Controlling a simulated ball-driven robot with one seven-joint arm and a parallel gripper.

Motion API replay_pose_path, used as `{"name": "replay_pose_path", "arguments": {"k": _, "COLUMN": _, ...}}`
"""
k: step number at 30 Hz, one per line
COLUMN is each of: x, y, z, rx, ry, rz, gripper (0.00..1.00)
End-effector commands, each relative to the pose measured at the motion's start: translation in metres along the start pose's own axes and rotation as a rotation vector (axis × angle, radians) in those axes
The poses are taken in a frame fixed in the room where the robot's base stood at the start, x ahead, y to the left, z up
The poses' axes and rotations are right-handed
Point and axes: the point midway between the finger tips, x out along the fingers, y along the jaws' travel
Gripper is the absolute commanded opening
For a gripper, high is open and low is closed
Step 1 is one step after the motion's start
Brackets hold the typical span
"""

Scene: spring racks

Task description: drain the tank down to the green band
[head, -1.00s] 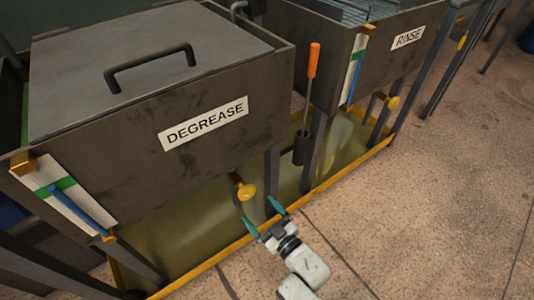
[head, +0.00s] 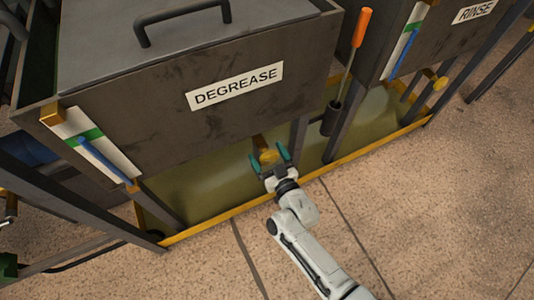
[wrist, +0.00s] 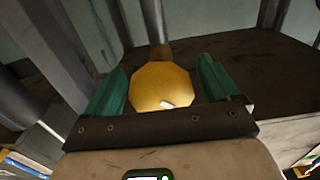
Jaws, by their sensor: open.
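The dark DEGREASE tank (head: 150,125) fills the upper left of the head view. On its left corner is a white gauge plate (head: 104,151) with a green band (head: 91,135) and a blue column (head: 100,158). The column's top shows at about the green band; I cannot tell the exact level. A yellow valve knob (head: 268,156) sticks out below the tank. My gripper (head: 270,158) is open with a teal finger on each side of it. In the wrist view the knob (wrist: 161,87) sits between both fingers (wrist: 161,88), with no clear contact.
A yellow-rimmed tray (head: 240,209) with murky liquid lies under the tanks. Dark legs (head: 297,140) stand close to the knob. An orange-handled tool (head: 361,28) stands in a holder to the right. The RINSE tank (head: 440,45) is beyond. The floor in front is clear.

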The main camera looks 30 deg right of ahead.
Motion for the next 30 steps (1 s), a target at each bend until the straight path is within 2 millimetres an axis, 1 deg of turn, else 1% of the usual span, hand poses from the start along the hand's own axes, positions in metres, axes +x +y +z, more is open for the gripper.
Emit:
{"name": "replay_pose_path", "arguments": {"k": 3, "x": 0.0057, "y": 0.0000, "z": 0.0001, "rx": -0.002, "ry": 0.000, "rz": 0.000, "gripper": 0.89}}
{"name": "replay_pose_path", "arguments": {"k": 11, "x": 0.0067, "y": 0.0001, "z": -0.0002, "rx": -0.001, "ry": 0.000, "rz": 0.000, "gripper": 0.89}}
{"name": "replay_pose_path", "arguments": {"k": 14, "x": 0.0066, "y": 0.0000, "z": -0.0002, "rx": -0.001, "ry": 0.000, "rz": 0.000, "gripper": 0.81}}
{"name": "replay_pose_path", "arguments": {"k": 27, "x": 0.0065, "y": 0.0000, "z": -0.0002, "rx": -0.001, "ry": 0.000, "rz": 0.000, "gripper": 0.39}}
{"name": "replay_pose_path", "arguments": {"k": 30, "x": 0.0065, "y": 0.0000, "z": -0.0001, "rx": 0.000, "ry": 0.000, "rz": 0.000, "gripper": 0.38}}
